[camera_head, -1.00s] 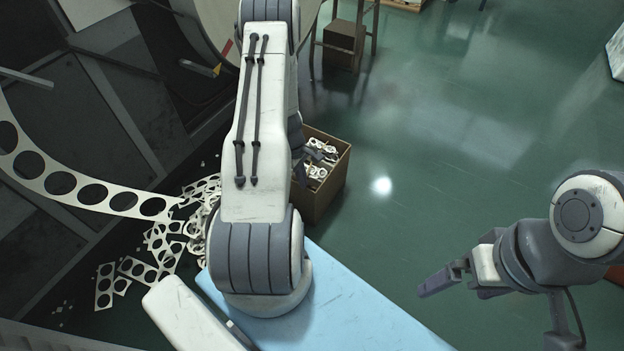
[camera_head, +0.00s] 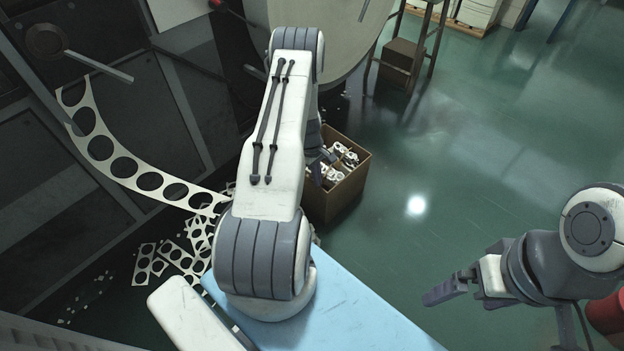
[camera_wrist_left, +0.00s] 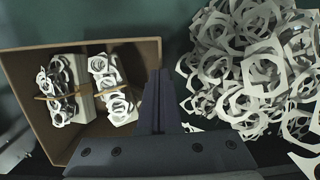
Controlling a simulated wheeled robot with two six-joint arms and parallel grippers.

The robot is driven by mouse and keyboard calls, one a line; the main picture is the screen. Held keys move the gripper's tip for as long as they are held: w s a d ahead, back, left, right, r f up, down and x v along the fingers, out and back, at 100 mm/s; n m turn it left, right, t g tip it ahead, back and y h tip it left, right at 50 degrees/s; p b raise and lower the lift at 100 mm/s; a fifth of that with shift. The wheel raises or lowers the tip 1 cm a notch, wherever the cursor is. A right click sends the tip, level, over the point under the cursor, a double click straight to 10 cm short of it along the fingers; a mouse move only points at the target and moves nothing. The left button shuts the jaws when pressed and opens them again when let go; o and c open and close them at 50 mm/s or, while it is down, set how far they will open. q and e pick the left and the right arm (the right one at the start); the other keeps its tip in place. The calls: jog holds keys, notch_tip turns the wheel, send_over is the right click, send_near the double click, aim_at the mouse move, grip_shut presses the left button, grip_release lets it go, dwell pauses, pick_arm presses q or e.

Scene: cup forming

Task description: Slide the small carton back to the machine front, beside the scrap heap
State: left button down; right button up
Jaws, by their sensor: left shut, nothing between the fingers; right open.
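The small open brown carton (camera_head: 347,200) stands on the green floor beyond my left forearm, which hides its left side. Bundles of white punched scrap lie in it; the left wrist view shows the carton (camera_wrist_left: 92,46) with two strapped bundles. The scrap heap (camera_head: 160,262) lies left of the carton, partly behind my arm; it is close in the left wrist view (camera_wrist_left: 250,75). My left gripper (camera_wrist_left: 160,100) is shut and empty, between carton and heap, overlapping the carton's near right wall; contact is unclear. My right gripper (camera_head: 437,293) is open, empty, above the floor.
The machine's dark front (camera_head: 60,190) stands at left, with a punched strip (camera_head: 125,168) curving down to the heap. A light blue surface (camera_head: 335,310) lies in front. A stool (camera_head: 432,45) with a box (camera_head: 400,62) beneath stands behind. Floor right of the carton is clear.

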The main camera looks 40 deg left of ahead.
pick_arm(q)
jog(key=shift+s+a+f, duration=0.1)
jog(key=shift+a+f, duration=0.15)
jog(key=shift+f, duration=0.1)
jog(key=shift+r+p, duration=0.75)
jog(key=shift+p, duration=0.05)
jog(key=shift+a+f, duration=0.1)
jog(key=shift+a, duration=0.15)
jog(key=a+p, duration=0.1)
jog(key=a, duration=1)
jog(key=shift+a+p, duration=0.3)
jog(key=shift+p, duration=0.05)
